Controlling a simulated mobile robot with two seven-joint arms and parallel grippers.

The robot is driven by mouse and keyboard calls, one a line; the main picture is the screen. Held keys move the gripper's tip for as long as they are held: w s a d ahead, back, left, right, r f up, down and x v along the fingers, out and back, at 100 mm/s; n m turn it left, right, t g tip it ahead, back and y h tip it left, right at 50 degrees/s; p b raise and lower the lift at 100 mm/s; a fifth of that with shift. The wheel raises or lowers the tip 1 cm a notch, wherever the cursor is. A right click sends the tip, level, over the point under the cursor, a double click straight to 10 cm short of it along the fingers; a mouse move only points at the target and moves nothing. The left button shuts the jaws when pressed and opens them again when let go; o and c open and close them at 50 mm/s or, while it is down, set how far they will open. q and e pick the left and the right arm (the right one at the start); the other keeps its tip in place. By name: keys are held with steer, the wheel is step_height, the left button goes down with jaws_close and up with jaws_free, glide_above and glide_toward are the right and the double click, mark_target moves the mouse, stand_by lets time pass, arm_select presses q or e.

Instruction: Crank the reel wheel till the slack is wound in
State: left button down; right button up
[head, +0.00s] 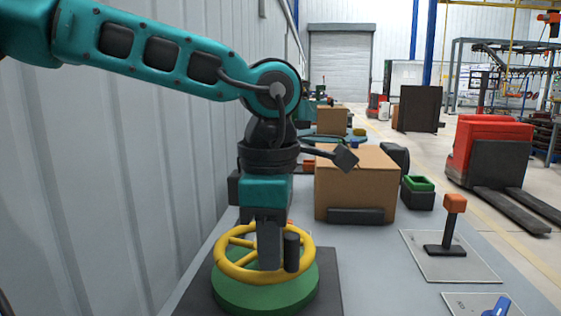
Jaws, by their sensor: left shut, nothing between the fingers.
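The yellow reel wheel (229,270) lies flat over a round green base (262,297) on a dark plate at the bottom of the head view. A dark upright handle (292,252) stands on the wheel's right side. My left gripper (269,266) points straight down over the wheel's middle, shut with nothing held, just left of the handle. It hides part of the wheel and its hub. I cannot tell whether its fingers touch the wheel or handle. No slack line is visible. My right gripper is not in view.
A cardboard box (357,185) stands behind the wheel, with a small green bin (418,184) to its right. An orange-topped lever (454,205) and a blue-handled switch (497,306) are on the right. A grey wall runs close on the left.

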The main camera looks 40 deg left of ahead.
mark_target(297, 233)
arm_select(q)
steer(key=shift+w+d, duration=0.15)
steer(key=shift+w+d, duration=0.45)
steer(key=shift+w, duration=0.3)
steer(key=shift+w+d, duration=0.4)
steer(key=shift+w, duration=0.35)
steer(key=shift+w+a+p, duration=0.1)
steer(key=shift+w+p, duration=0.5)
steer(key=shift+w, duration=1.2)
